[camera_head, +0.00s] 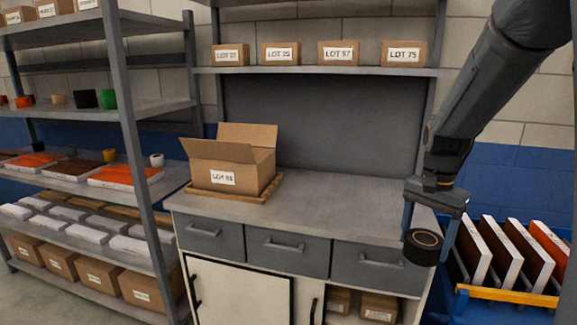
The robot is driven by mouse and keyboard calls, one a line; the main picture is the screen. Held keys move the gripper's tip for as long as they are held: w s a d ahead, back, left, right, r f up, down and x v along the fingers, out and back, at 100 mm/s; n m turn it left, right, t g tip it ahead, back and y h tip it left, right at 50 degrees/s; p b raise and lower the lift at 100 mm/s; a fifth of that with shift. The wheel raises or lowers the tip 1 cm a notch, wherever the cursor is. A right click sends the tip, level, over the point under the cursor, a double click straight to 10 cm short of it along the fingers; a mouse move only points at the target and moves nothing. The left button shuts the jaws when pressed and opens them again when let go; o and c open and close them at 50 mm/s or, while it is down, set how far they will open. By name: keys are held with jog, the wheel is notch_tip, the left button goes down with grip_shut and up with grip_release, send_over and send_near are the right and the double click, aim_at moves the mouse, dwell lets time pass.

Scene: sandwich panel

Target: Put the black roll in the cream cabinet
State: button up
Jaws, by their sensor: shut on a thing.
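The black roll (423,247) is a short dark cylinder with a tan ring on its end face. My gripper (430,233) is shut on it, with one finger on each side, and holds it at the right front of the bench, in front of the right drawer. The cream cabinet (238,291) is under the bench, below the grey drawers. Its left door is shut, with a black handle. To the right, the opening shows a shelf with brown boxes, and a handle stands at its left side. The cabinet's lower part is cut off by the picture's edge.
The grey bench top (330,205) is mostly clear. An open cardboard box (230,165) sits on a wooden pallet at its left. A blue rack (485,305) with upright panels stands at the right. A loaded shelf unit (135,120) stands at the left.

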jog(key=s+a+f+n, duration=0.1)
jog(key=a+f+n, duration=0.4)
jog(key=f, duration=0.7)
jog(key=s+a+f+n, duration=0.1)
jog(key=a+f+n, duration=0.4)
jog(key=a+f, duration=0.3)
notch_tip(320, 180, down, 5)
jog(key=shift+a+r, duration=0.15)
